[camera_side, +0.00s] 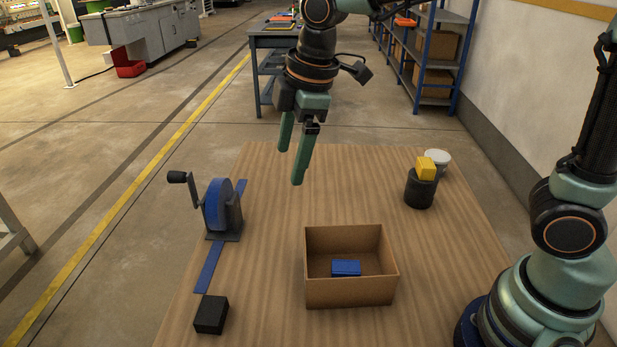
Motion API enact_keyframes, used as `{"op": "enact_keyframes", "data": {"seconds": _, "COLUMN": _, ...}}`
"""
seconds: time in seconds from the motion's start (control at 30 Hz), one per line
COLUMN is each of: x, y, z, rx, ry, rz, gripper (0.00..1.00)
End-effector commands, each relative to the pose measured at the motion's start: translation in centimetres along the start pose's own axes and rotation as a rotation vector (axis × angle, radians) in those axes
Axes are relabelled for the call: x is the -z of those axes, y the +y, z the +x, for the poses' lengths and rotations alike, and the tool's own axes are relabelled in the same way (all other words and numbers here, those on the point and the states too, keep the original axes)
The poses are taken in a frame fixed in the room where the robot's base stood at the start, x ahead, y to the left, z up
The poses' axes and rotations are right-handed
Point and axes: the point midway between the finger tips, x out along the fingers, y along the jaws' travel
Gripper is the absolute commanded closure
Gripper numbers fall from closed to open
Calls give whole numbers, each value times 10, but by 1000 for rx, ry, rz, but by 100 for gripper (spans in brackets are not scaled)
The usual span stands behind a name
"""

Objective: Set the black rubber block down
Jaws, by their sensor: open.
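The black rubber block (211,315) sits on the table at its near left, at the near end of a blue strip (209,268). My gripper (289,168) is open and empty, with its two green fingers pointing down. It hangs above the far part of the table, well away from the black block. Nothing is between its fingers.
A hand-cranked wheel (218,207) stands at the table's left edge. An open cardboard box (350,293) holds a blue block (346,268). A black cup (419,189) with a yellow block (426,168) and a white container (439,160) stand at the right. The table's middle is clear.

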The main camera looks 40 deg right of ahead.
Motion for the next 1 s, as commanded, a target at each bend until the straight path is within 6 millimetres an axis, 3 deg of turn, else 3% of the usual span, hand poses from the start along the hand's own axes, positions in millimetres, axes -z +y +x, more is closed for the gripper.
{"op": "enact_keyframes", "data": {"seconds": 0.03, "x": -21, "y": 2, "z": -11, "rx": -29, "ry": 14, "rz": 119, "gripper": 15}}
{"op": "enact_keyframes", "data": {"seconds": 0.2, "x": -80, "y": -3, "z": -32, "rx": -110, "ry": 62, "rz": 512, "gripper": 15}}
{"op": "enact_keyframes", "data": {"seconds": 0.43, "x": -141, "y": -22, "z": -40, "rx": -195, "ry": 139, "rz": 960, "gripper": 15}}
{"op": "enact_keyframes", "data": {"seconds": 0.63, "x": -162, "y": -30, "z": -38, "rx": -228, "ry": 179, "rz": 1143, "gripper": 15}}
{"op": "enact_keyframes", "data": {"seconds": 1.0, "x": -164, "y": -32, "z": -38, "rx": -229, "ry": 182, "rz": 1164, "gripper": 15}}
